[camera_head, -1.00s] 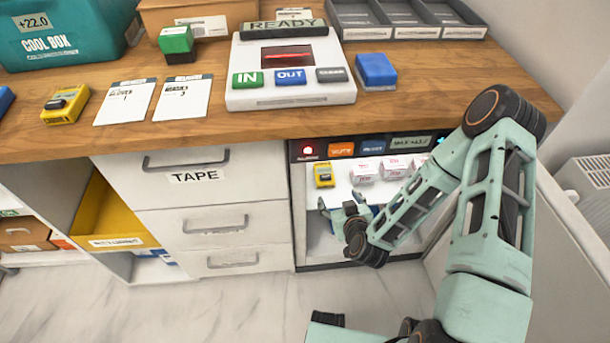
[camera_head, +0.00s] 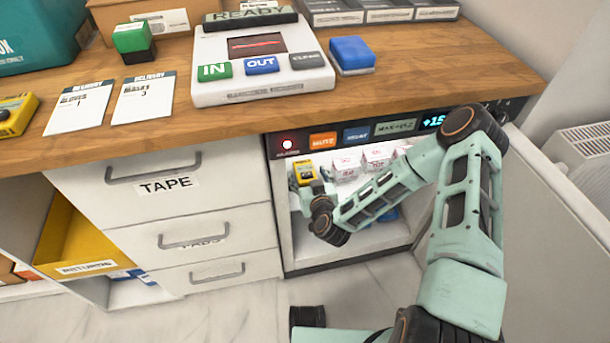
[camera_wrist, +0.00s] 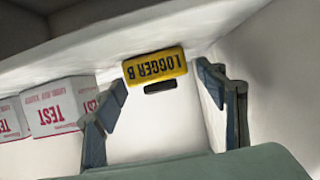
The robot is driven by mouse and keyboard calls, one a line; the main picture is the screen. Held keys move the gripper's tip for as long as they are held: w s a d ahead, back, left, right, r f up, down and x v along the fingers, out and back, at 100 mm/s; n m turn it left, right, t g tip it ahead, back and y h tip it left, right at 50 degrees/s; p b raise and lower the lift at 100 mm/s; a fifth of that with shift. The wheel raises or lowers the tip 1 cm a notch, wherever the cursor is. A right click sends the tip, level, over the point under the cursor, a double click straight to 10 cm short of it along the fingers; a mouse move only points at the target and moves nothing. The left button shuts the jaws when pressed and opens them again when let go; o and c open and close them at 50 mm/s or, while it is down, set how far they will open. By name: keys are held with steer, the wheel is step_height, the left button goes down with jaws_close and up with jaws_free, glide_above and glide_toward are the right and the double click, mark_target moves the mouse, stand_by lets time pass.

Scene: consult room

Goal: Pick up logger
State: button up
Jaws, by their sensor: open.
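A yellow logger (camera_head: 305,172) stands inside the open fridge compartment under the counter, at the left of its shelf. In the wrist view the logger (camera_wrist: 154,66) reads "LOGGER B" upside down, with a dark slot below the label. My gripper (camera_wrist: 162,92) is open, with one finger to each side of the logger and a gap on both sides. In the head view my wrist is at the compartment's left front, and my fingers are mostly hidden there. A second yellow device (camera_head: 14,114) lies on the counter at the far left; its label is not readable.
White TEST boxes (camera_wrist: 60,105) stand close beside my gripper in the wrist view; they also show in the head view (camera_head: 345,167). The fridge's open door (camera_head: 570,235) is at the right. Drawers (camera_head: 165,195) are at the left.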

mark_target(307, 171)
steer(key=x, duration=0.2)
steer(key=shift+w+a+f, duration=0.1)
steer(key=shift+w+a, duration=0.05)
steer(key=shift+w, duration=0.1)
steer(key=c, duration=1.4)
steer(key=shift+o, duration=0.2)
steer(key=shift+r, duration=0.75)
steer(key=r, duration=0.1)
steer(key=r+p, duration=0.1)
steer(key=r, duration=0.1)
steer(key=shift+d, duration=0.35)
steer(key=s+d+r+p, duration=0.3)
steer(key=d+r, duration=0.5)
steer(key=d, duration=0.5)
steer(key=shift+s+r+p, duration=0.3)
steer(key=shift+p, duration=0.15)
